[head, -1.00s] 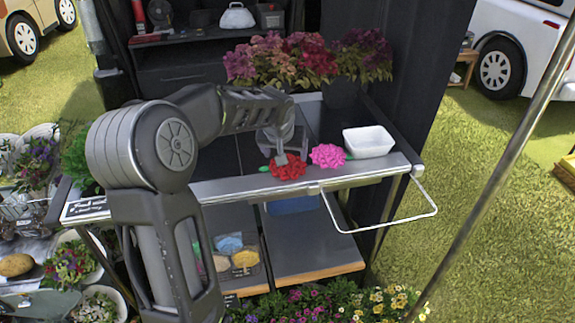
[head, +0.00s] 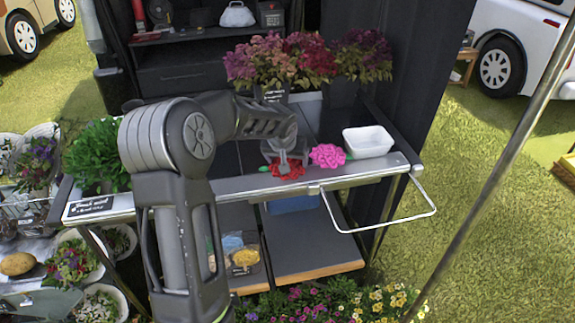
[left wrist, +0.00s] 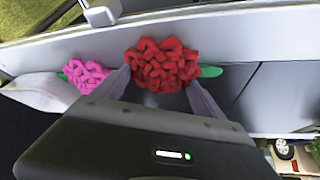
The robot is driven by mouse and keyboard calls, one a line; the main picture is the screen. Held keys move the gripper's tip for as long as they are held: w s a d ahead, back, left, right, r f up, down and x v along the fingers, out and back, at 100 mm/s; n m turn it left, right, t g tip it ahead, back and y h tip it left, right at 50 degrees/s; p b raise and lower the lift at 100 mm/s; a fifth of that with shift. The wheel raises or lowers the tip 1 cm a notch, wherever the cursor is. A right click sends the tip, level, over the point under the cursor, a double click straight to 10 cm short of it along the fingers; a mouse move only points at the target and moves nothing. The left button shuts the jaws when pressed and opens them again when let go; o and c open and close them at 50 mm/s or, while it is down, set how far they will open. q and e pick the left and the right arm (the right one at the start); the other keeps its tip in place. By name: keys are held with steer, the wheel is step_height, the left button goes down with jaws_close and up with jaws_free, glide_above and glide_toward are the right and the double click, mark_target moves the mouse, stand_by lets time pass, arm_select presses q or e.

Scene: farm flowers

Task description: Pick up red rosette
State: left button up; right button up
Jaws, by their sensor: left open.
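The red rosette (head: 287,170) lies on the cart's top near its front metal edge. It has a green leaf on its left in the head view. My left gripper (head: 284,165) is over it, partly covering it from the head camera. In the left wrist view the red rosette (left wrist: 163,65) shows between the two spread fingers of the left gripper (left wrist: 160,88). The fingers are open, one on each side of it; whether they touch it I cannot tell. My right gripper is not in view.
A pink rosette (head: 328,155) lies just right of the red one, close to the gripper. A white tray (head: 368,141) stands further right. Potted flowers (head: 300,62) stand behind, and a leafy green plant (head: 97,155) is on the left.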

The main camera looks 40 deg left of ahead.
arm_select(q)
steer(key=c, duration=1.4)
steer(key=shift+r, duration=0.15)
step_height(320, 180, up, 10)
steer(key=shift+f, duration=0.1)
stand_by(0.4)
